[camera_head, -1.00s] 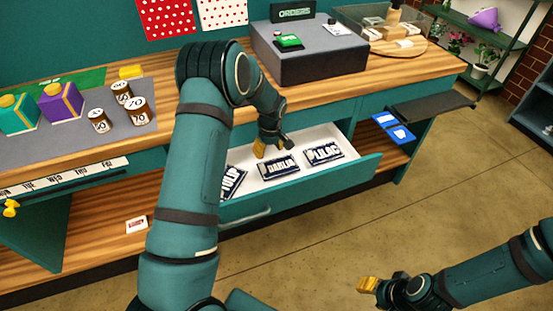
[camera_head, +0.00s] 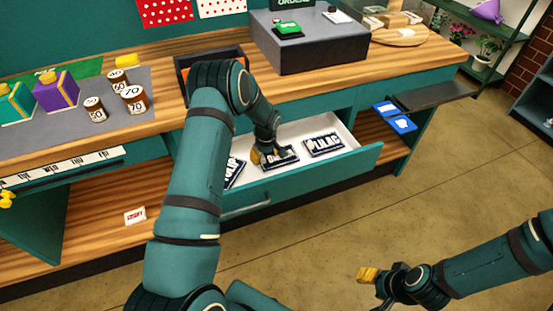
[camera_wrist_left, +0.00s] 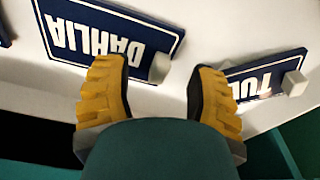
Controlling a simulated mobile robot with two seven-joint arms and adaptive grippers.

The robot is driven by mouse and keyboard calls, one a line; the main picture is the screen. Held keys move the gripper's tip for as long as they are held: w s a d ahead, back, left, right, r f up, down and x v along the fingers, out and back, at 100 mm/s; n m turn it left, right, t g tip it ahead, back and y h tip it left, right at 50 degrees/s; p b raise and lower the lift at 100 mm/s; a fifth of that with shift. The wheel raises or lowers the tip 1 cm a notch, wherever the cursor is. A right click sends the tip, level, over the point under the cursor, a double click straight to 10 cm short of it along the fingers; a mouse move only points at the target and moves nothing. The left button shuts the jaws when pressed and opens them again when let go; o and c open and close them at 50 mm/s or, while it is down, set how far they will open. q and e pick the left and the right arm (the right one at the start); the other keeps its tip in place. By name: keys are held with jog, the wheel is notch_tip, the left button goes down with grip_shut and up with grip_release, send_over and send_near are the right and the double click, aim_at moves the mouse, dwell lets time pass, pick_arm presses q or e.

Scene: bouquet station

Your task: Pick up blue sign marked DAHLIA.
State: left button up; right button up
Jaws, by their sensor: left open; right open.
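The blue DAHLIA sign (camera_head: 283,161) lies flat in the open white drawer, between the TULIP sign (camera_head: 233,172) and the LILAC sign (camera_head: 323,145). My left gripper (camera_head: 262,158) is low over the drawer and partly covers the DAHLIA sign in the head view. In the left wrist view, the DAHLIA sign (camera_wrist_left: 105,45) appears upside down with a small pale knob (camera_wrist_left: 159,68) at its edge. My left gripper (camera_wrist_left: 160,95) is open around the area of that knob, with nothing held. My right gripper (camera_head: 367,275) is open and empty above the floor at lower right.
The drawer's teal front (camera_head: 300,177) stands in front of the signs. A dark open box (camera_head: 200,66) is on the counter behind my left arm. Blue cards (camera_head: 394,116) lie on a lower shelf at right. The floor in front is clear.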

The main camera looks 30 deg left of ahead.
aim_at(264, 159)
pick_arm(q)
jog(key=f, duration=0.3)
jog(key=shift+a+b, duration=0.3)
grip_shut()
